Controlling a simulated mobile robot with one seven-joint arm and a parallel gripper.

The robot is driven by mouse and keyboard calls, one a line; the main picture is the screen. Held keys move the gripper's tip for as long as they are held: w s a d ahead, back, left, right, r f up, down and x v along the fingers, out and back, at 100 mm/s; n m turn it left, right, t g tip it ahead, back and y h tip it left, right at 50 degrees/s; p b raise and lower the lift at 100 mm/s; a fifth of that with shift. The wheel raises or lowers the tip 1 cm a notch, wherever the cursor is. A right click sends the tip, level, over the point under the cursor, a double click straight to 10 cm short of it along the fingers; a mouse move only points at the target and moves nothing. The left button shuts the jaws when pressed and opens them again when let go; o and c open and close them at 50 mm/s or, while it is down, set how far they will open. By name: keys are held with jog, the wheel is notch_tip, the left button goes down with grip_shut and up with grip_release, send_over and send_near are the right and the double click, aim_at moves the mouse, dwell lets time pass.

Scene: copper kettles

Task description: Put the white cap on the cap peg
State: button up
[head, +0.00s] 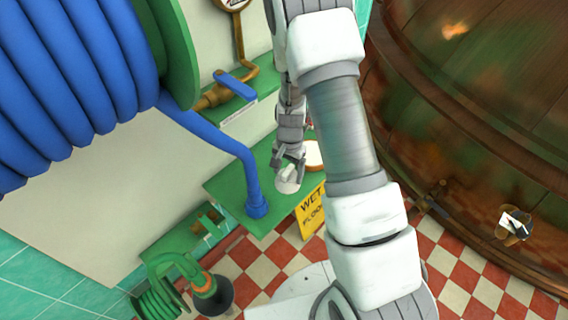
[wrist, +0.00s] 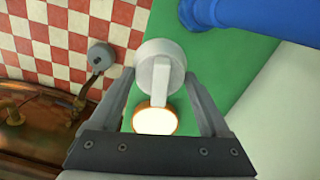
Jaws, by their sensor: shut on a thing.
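The white cap (wrist: 160,55) is a pale round disc with a bar handle across it. It sits between the fingertips of my gripper (wrist: 163,78), which is shut on it. In the head view my gripper (head: 290,158) points down over the green shelf, with the cap (head: 288,184) at its tips near the shelf's edge. I cannot tell whether the cap touches the shelf. I cannot make out the cap peg for sure in either view.
A white disc with an orange rim (head: 314,155) lies on the green shelf (head: 228,185) close to my gripper. A blue pipe (head: 235,148) meets the shelf at left. A yellow sign (head: 311,211) hangs at the front edge. A large copper vessel (head: 470,130) stands at right.

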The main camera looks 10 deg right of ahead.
jog(key=w+m+b, duration=0.1)
jog(key=m, duration=0.1)
jog(key=w+f+m+b, duration=0.1)
jog(key=m, duration=0.1)
jog(key=w+m+b, duration=0.1)
jog(key=m+b, duration=0.1)
jog(key=shift+w+f, duration=0.15)
jog(key=shift+w, duration=0.25)
jog(key=f+m+b, duration=0.1)
jog(key=b, duration=0.1)
jog(key=w+f+m+b, duration=0.1)
jog(key=f+m+b, duration=0.1)
jog(key=w+f+m+b, duration=0.1)
jog(key=m+b, duration=0.1)
jog(key=shift+d+f+b, duration=0.15)
jog(key=shift+f+b, duration=0.2)
jog(key=shift+f, duration=0.05)
jog(key=shift+w+f, duration=0.1)
jog(key=shift+f, duration=0.55)
jog(key=shift+f+b, duration=0.45)
jog(key=shift+f, duration=0.1)
jog(key=o, duration=1.1)
jog(key=shift+r, duration=0.1)
notch_tip(320, 180, up, 12)
jog(key=p, duration=0.3)
jog(key=shift+p, duration=0.35)
